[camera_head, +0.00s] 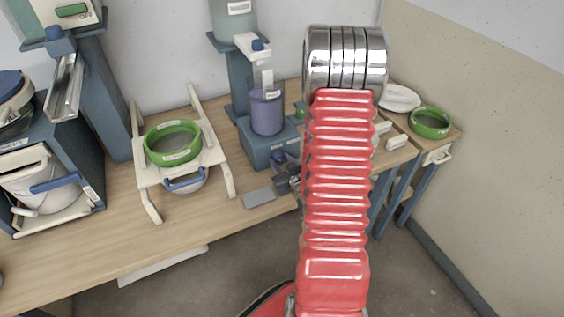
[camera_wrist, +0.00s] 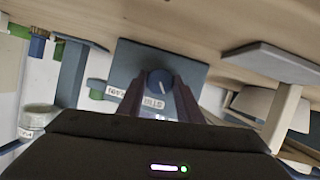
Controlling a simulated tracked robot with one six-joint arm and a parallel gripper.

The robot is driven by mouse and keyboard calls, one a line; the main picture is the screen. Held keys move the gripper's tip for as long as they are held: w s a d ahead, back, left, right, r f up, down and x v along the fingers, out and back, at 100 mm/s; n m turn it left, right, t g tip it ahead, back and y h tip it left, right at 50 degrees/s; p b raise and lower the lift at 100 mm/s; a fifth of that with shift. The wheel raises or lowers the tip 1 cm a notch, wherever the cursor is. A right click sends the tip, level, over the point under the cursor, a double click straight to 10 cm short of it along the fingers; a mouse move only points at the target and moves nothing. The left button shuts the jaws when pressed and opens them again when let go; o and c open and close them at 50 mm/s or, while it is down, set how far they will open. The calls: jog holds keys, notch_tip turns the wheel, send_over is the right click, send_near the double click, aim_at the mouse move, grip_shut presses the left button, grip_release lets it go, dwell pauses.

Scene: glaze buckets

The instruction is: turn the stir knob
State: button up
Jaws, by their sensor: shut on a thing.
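The stir knob (camera_wrist: 160,80) is a round dark blue dial with a white pointer line, on the front of a blue-grey box (camera_wrist: 190,75). A white label reading STIR upside down sits beside it in the wrist view. My gripper (camera_wrist: 160,90) has its two dark fingers on either side of the knob, shut on it. In the head view the box (camera_head: 258,155) stands on the bench under a beaker of purple liquid (camera_head: 267,115). My gripper (camera_head: 289,178) is at its front right corner there, partly behind my red arm, and the knob is hard to make out.
A grey flat plate (camera_head: 259,198) lies at the bench edge in front of the box. A green ring sieve (camera_head: 172,142) sits on a pale wooden frame to the left. Another green ring (camera_head: 430,122) is at the right. Bare bench (camera_head: 110,235) shows at front left.

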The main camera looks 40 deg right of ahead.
jog(key=shift+s+f, duration=0.1)
jog(key=o, duration=1)
jog(key=shift+o, duration=0.2)
jog(key=shift+r, duration=0.2)
jog(key=shift+r, duration=4.85)
